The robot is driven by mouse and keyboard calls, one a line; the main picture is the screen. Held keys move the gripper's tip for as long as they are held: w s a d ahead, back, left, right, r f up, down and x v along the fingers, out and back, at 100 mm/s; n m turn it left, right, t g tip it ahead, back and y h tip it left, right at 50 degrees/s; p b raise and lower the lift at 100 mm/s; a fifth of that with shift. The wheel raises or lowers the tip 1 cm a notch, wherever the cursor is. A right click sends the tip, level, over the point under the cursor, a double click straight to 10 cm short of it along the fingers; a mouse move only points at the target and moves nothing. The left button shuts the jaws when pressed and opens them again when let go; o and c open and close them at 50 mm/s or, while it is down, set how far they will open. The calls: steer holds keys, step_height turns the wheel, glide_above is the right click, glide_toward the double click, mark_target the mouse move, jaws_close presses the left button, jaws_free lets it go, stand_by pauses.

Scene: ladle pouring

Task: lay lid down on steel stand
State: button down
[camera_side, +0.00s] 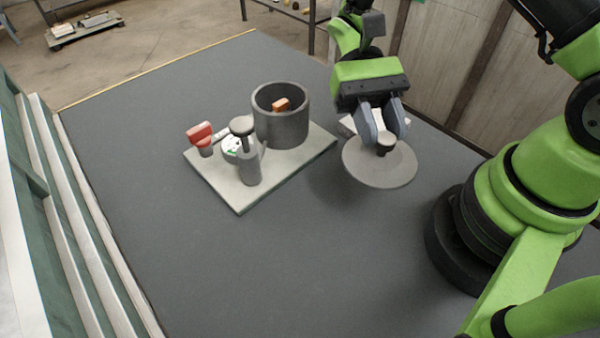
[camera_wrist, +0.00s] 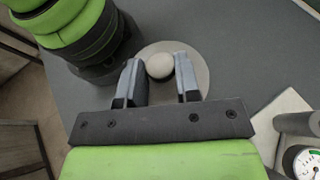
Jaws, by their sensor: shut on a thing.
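The lid (camera_side: 372,174) is a flat grey disc with a dark round knob. My gripper (camera_side: 386,142) is shut on this knob, and the disc hangs roughly level above the dark table, with a shadow to its left. In the wrist view the lid (camera_wrist: 203,75) lies beyond the fingers of my gripper (camera_wrist: 160,72), with the knob between them. A pale, flat-looking piece (camera_side: 347,124), perhaps the steel stand, shows just behind and left of my gripper. Most of it is hidden by the fingers and lid, so I cannot be sure.
The table's front is clear.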

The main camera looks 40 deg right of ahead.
mark_target(350, 142)
steer(key=w+m+t+y, duration=0.1)
steer(key=m, duration=0.1)
steer(key=w+a+m+t+y, duration=0.1)
steer(key=m+t+y, duration=0.1)
steer(key=w+r+m+t+y, duration=0.1)
steer(key=m, duration=0.1)
steer(key=shift+w+a+t+y, duration=0.1)
steer(key=shift+a+t+y, duration=0.25)
steer(key=shift+t+y, duration=0.05)
steer(key=f, duration=0.3)
steer(key=w+f+m+t, duration=0.1)
steer(key=f, duration=0.2)
steer(key=f+t+y, duration=0.1)
steer(key=f, duration=0.3)
steer(key=shift+w+a+m, duration=0.1)
steer(key=shift+w+m, duration=0.15)
steer(key=shift+m, duration=0.15)
steer(key=c, duration=0.8)
jaws_free()
